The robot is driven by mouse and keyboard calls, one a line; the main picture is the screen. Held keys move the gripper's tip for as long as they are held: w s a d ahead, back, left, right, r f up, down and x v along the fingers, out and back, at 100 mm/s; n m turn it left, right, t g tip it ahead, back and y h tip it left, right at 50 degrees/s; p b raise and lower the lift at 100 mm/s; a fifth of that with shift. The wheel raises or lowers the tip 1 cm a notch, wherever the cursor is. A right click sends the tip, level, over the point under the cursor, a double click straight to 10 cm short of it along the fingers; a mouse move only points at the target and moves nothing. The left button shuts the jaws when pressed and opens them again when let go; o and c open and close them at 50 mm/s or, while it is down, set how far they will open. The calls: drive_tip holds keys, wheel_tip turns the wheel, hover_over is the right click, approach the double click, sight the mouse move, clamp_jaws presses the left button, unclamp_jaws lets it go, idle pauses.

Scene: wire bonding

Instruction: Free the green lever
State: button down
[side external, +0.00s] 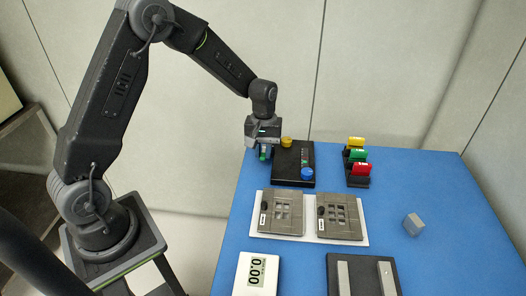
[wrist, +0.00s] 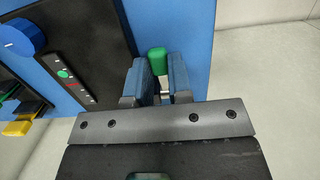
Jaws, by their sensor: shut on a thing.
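My gripper (side external: 264,147) is at the left edge of the black box (side external: 293,165), near the back edge of the table. In the wrist view its two blue finger pads (wrist: 160,73) are closed around a small green lever (wrist: 157,58). The lever's rounded green end shows between and just past the fingertips, and its lower part is hidden by the fingers. Some green also shows at the fingertips in the side view. I cannot tell how the lever joins the box.
The box carries a yellow knob (side external: 287,141) and a blue knob (side external: 307,173). Yellow, green and red tabs on black holders (side external: 358,181) stand to its right. A white tray (side external: 310,240) with two grey plates, a display (side external: 257,272) and a grey cube (side external: 413,224) lie nearer.

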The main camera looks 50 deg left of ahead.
drive_tip(key=g+h, duration=0.1)
drive_tip(key=r+g+h, duration=0.1)
drive_tip(key=w+a+g+h, duration=0.1)
drive_tip(key=shift+w+a+r+g+h, duration=0.1)
drive_tip(key=shift+r+g+h, duration=0.15)
drive_tip(key=shift+g+h, duration=0.15)
drive_tip(key=shift+w+a+r+g+h, duration=0.15)
drive_tip(key=shift+w+a+g+h, duration=0.1)
drive_tip(key=shift+g+h, duration=0.4)
drive_tip(key=shift+w+a+r+g+h, duration=0.1)
drive_tip(key=shift+w+a+g+h, duration=0.1)
drive_tip(key=shift+g+h, duration=0.4)
drive_tip(key=shift+w+a+r+g+h, duration=0.15)
drive_tip(key=shift+w+a+g+h, duration=0.1)
drive_tip(key=shift+g+h, duration=0.4)
drive_tip(key=c, duration=1)
unclamp_jaws()
drive_tip(key=shift+c, duration=0.2)
